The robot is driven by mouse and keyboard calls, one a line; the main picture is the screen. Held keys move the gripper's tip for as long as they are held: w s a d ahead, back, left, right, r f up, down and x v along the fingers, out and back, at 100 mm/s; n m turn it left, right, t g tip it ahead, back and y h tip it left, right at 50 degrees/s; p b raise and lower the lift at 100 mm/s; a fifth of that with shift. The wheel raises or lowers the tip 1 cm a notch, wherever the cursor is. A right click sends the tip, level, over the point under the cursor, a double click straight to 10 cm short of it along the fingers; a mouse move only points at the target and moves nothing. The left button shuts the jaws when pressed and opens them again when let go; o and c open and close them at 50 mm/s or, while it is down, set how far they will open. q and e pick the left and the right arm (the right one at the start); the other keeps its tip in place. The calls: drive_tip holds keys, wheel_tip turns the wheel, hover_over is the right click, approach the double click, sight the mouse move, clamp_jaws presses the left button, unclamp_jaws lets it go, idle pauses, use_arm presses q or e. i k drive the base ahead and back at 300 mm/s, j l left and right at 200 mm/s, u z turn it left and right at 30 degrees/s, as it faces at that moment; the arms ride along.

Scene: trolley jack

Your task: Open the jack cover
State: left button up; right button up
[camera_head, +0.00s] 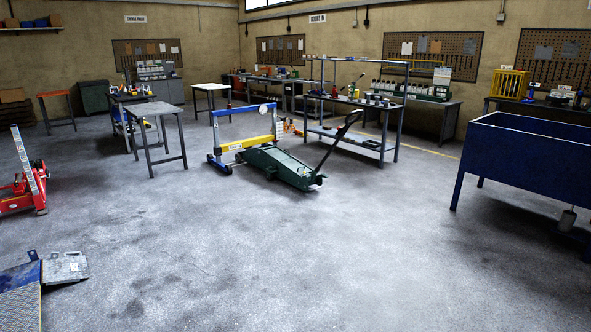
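A green trolley jack (280,167) stands on the floor near the middle of the head view. Its dark handle (337,140) slants up to the right. The top of its body is a flat green surface; I cannot tell whether its cover is open or closed at this distance. Neither of my grippers is in view, and the jack is well ahead of me across the floor.
A blue and yellow frame (245,144) stands close behind the jack. A blue tank on legs (525,160) is at the right. A red jack (27,185) and a metal ramp (20,303) are at the left. The floor ahead (290,265) is clear.

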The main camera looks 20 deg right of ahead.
sight(293, 164)
drive_tip(key=i+l+z, duration=0.1)
drive_tip(key=i+z, duration=0.25)
drive_tip(key=i, duration=0.55)
drive_tip(key=i+z, duration=0.1)
drive_tip(key=i, duration=4.4)
drive_tip(key=i+z, duration=0.1)
drive_tip(key=i, duration=0.4)
drive_tip(key=i+j+z, duration=0.1)
drive_tip(key=i, duration=0.4)
drive_tip(key=i+j+z, duration=0.1)
drive_tip(key=i, duration=0.45)
drive_tip(key=i+j+z, duration=0.1)
drive_tip(key=i, duration=0.4)
